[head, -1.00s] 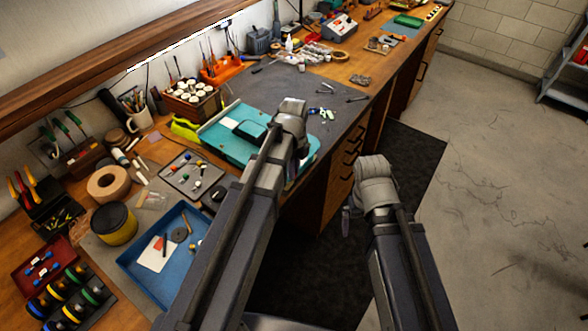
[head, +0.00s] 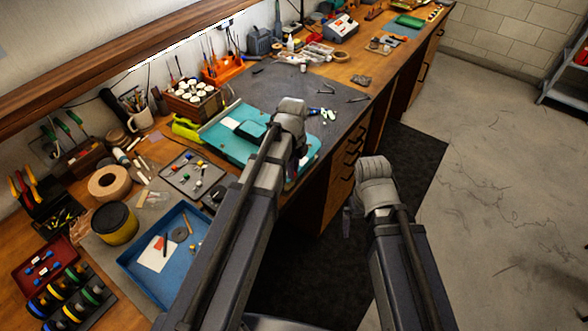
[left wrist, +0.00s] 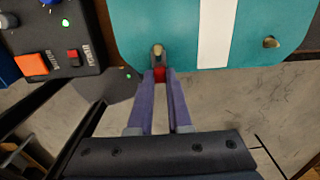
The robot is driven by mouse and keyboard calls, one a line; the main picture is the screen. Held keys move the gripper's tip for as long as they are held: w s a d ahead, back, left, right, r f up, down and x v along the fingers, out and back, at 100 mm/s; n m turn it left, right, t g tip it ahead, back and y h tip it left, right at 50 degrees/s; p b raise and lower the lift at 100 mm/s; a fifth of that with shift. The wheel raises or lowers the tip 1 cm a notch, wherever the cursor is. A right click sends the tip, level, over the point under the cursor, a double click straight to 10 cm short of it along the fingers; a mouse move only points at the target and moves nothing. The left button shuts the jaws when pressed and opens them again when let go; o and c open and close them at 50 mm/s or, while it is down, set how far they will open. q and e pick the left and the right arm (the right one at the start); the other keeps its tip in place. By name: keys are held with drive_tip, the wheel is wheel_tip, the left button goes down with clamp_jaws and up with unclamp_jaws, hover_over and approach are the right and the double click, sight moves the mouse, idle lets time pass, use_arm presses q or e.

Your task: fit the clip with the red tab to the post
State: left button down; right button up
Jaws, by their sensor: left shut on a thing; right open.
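The teal car body (head: 222,136) lies on the bench, partly hidden behind my left arm in the head view. In the left wrist view the teal body (left wrist: 185,45) has a white stripe. A small metal post (left wrist: 157,50) stands near its edge, and a second metal fitting (left wrist: 270,42) sits to the right. My left gripper (left wrist: 160,78) is shut on the red tab (left wrist: 160,74), right beside the post. The rest of the clip is hard to make out; I cannot tell whether it is on the post. My right gripper (head: 348,222) is open and empty, off the bench's front edge.
A black power box (left wrist: 62,40) with an orange switch is left of the teal body in the left wrist view. A grey parts tray (head: 178,160) and blue tray (head: 140,273) lie on the bench at left. The floor (head: 480,220) at right is clear.

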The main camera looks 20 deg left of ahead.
use_arm(q)
drive_tip(key=shift+w+a, duration=0.2)
drive_tip(key=shift+a, duration=0.35)
idle(0.4)
drive_tip(key=c, duration=0.8)
unclamp_jaws()
drive_tip(key=shift+o, duration=0.2)
drive_tip(key=shift+r, duration=0.1)
wheel_tip(320, 180, up, 8)
drive_tip(key=p, duration=0.7)
drive_tip(key=shift+f+p, duration=0.2)
drive_tip(key=shift+p, duration=0.2)
